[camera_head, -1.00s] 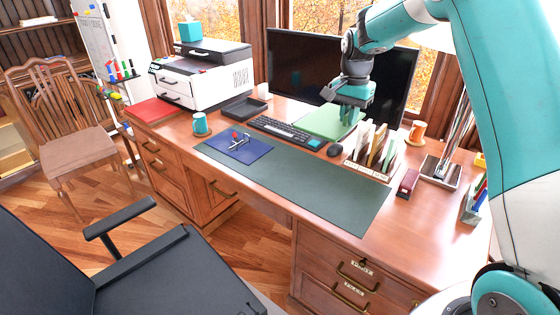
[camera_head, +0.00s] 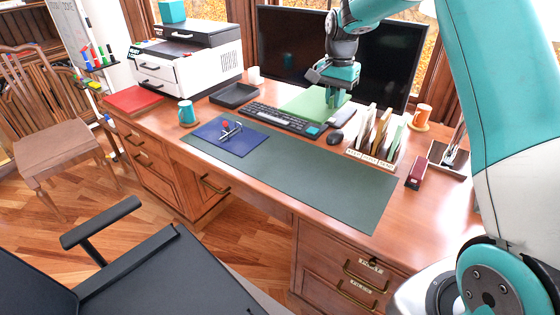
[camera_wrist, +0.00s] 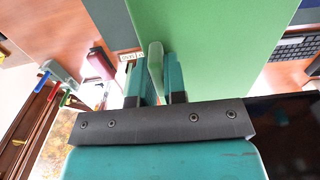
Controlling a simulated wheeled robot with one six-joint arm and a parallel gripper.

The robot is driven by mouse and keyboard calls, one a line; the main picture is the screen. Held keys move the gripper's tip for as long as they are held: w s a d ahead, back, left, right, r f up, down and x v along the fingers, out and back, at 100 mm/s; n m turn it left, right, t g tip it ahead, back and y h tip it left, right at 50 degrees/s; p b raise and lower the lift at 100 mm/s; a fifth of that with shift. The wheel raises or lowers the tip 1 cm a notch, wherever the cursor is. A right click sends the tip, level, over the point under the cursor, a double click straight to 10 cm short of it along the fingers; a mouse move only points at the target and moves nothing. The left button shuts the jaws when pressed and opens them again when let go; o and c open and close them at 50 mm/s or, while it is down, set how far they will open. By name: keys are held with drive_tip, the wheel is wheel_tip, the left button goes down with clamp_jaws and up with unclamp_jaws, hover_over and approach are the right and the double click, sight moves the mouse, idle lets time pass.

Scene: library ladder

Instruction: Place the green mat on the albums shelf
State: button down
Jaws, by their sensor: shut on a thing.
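The light green mat (camera_head: 304,101) is a flat panel at the back of the desk, between the keyboard and the monitors. Whether it rests on the desk or hangs just above it is unclear. My gripper (camera_head: 335,97) points down at its right part. In the wrist view the mat (camera_wrist: 215,45) fills the upper middle, and my gripper (camera_wrist: 160,75) is shut on a small raised green tab by its edge. No shelf is clearly marked as the albums shelf; a wooden shelf unit (camera_head: 52,95) shows partly behind the chair at the left.
A dark green desk pad (camera_head: 330,185) and a blue folder (camera_head: 232,138) lie on the desk (camera_head: 270,205). A keyboard (camera_head: 283,119), mouse (camera_head: 335,138), file holder (camera_head: 375,145) and monitors (camera_head: 385,65) surround the mat.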

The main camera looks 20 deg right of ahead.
drive_tip(key=b, duration=0.6)
hover_over(324, 181)
wheel_tip(324, 181, down, 7)
wheel_tip(324, 181, down, 20)
drive_tip(key=shift+r+p, duration=0.25)
drive_tip(key=shift+p, duration=0.85)
drive_tip(key=shift+f, duration=0.2)
drive_tip(key=c, duration=1.2)
unclamp_jaws()
drive_tip(key=shift+o, duration=0.2)
drive_tip(key=shift+r, duration=0.1)
